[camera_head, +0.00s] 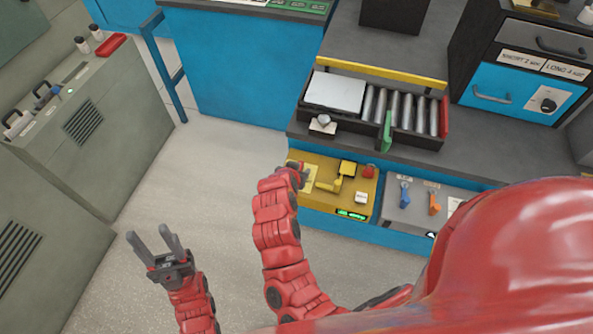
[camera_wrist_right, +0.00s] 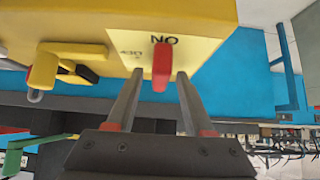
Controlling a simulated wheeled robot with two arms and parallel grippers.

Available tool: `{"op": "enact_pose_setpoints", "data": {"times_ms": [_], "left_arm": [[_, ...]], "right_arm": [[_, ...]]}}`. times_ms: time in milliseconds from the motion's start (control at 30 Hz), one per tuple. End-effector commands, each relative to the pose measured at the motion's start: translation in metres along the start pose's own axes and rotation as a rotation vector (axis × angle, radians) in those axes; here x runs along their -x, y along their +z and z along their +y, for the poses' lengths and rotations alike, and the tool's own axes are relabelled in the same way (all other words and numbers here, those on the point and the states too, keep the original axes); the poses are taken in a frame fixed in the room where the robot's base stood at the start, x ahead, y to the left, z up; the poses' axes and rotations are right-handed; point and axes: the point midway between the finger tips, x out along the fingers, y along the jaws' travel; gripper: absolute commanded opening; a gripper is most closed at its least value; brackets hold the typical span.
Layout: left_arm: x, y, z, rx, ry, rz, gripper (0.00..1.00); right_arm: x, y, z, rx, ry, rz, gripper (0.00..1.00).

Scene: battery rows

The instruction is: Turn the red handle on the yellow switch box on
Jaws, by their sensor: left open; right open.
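The yellow switch box (camera_head: 327,201) sits on the front of the blue bench in the head view; its yellow face (camera_wrist_right: 215,25) fills the top of the right wrist view. The red handle (camera_wrist_right: 161,62) stands out from a pale plate with an "ON" label, seen upside down. My right gripper (camera_wrist_right: 159,88) is open, with one finger on each side of the handle and gaps showing; contact is not visible. In the head view my right gripper (camera_head: 296,170) hides the handle. My left gripper (camera_head: 148,232) is open and empty over the floor at left.
A yellow lever (camera_head: 330,185) and a red knob (camera_head: 368,171) are also on the box. A grey panel (camera_head: 418,213) with blue and orange handles adjoins it on the right. A roller tray (camera_head: 375,110) is above. Clear floor (camera_head: 165,195) lies at left.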

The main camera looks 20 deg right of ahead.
Motion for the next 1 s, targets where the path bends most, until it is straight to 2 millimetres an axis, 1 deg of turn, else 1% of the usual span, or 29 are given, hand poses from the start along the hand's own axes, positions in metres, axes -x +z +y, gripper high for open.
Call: {"op": "enact_pose_setpoints", "data": {"times_ms": [67,167,267,800,900,1000], "left_arm": [[0.001,0.0,0.0,0.0,0.0,0.0,0.5],[0.003,0.001,0.0,0.0,0.0,0.0,0.5],[0.005,0.001,0.0,0.0,0.0,0.0,0.5],[0.017,0.003,0.001,0.0,0.0,0.0,0.5],[0.015,0.003,0.001,0.0,0.0,0.0,0.5],[0.014,0.002,0.001,0.0,0.0,0.0,0.5]], "right_arm": [[0.003,0.0,-0.001,0.001,-0.001,0.001,0.53],[0.012,0.0,-0.002,0.002,-0.003,0.003,0.53],[0.028,0.001,-0.002,0.0,-0.006,0.004,0.53],[0.138,0.0,-0.002,0.001,-0.005,0.004,0.53],[0.154,0.0,-0.002,0.001,-0.005,0.001,0.53],[0.166,-0.001,-0.002,0.002,-0.004,0.003,0.53]]}}
